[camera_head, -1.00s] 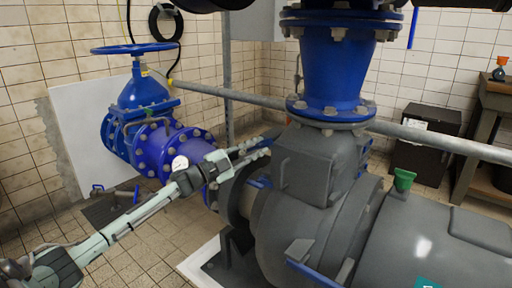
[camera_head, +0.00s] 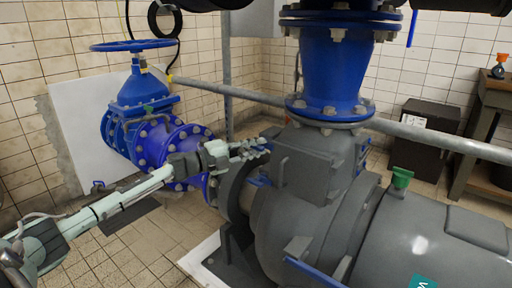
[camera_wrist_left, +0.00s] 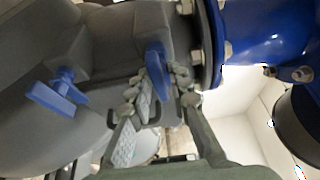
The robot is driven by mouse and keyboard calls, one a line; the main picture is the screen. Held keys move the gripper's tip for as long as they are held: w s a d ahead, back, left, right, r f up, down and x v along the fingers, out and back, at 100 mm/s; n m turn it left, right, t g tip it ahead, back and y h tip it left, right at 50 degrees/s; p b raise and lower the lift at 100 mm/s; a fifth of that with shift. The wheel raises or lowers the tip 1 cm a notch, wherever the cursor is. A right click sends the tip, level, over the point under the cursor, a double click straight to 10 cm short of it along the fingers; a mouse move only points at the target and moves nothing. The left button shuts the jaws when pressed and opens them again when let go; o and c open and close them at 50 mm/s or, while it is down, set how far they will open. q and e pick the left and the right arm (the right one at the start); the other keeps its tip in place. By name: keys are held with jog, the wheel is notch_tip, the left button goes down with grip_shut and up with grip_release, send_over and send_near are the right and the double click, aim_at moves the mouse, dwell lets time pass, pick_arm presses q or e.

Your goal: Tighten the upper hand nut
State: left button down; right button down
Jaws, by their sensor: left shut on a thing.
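My left gripper (camera_head: 256,149) reaches to the near-left side of the grey pump housing (camera_head: 300,165). In the left wrist view the gripper (camera_wrist_left: 163,88) is shut on a blue winged hand nut (camera_wrist_left: 157,72), with a finger on either side of it. This nut is the one closer to the bolted flange. A second blue hand nut (camera_wrist_left: 58,92) sits apart on the housing, to the left in that view. In the head view a blue nut (camera_head: 258,182) shows below my fingers, and the held nut is hidden. My right gripper is not in view.
A blue pipe (camera_head: 333,75) rises from the housing. A blue valve with a handwheel (camera_head: 132,46) stands to the left. A grey rail (camera_head: 450,143) runs behind the pump. A green-capped fitting (camera_head: 402,178) sticks up at the right.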

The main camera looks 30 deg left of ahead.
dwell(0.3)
pick_arm(q)
jog(key=c, duration=1.8)
grip_release()
jog(key=shift+o, duration=1)
jog(key=v, duration=1.2)
